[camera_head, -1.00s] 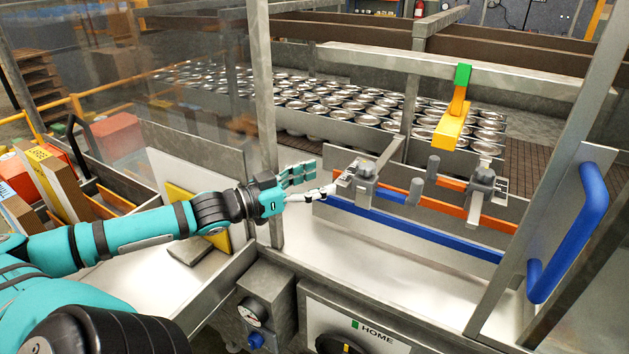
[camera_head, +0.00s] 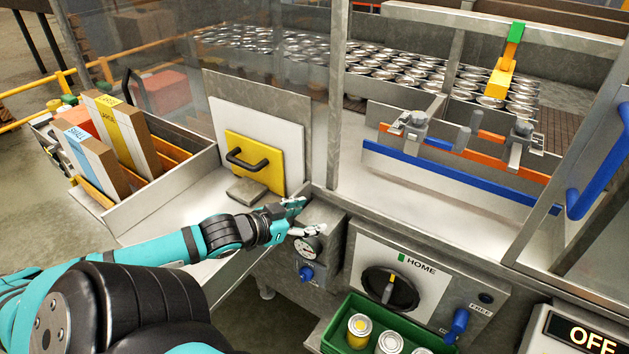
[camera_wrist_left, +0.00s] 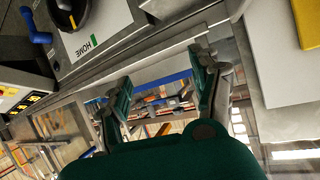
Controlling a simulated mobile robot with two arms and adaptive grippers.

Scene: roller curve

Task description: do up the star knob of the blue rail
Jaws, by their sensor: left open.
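The blue rail (camera_head: 450,177) runs along the near side of the conveyor behind the guard frame, below an orange rail (camera_head: 500,167). A grey star knob (camera_head: 418,119) sits on a clamp at its left part, and another grey knob (camera_head: 523,127) sits further right. My left gripper (camera_head: 298,217) is open and empty, left of and nearer than the rail, by the frame's lower front edge above a gauge. In the left wrist view, the open fingers (camera_wrist_left: 165,95) have nothing between them, and a blue strip shows beyond. My right gripper is not in view.
A panel with a HOME dial (camera_head: 390,288) and blue levers stands below the frame. A green crate (camera_head: 335,335) holds cans. A yellow plate with a handle (camera_head: 254,160) leans at left, beside a bin of boxes (camera_head: 115,140).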

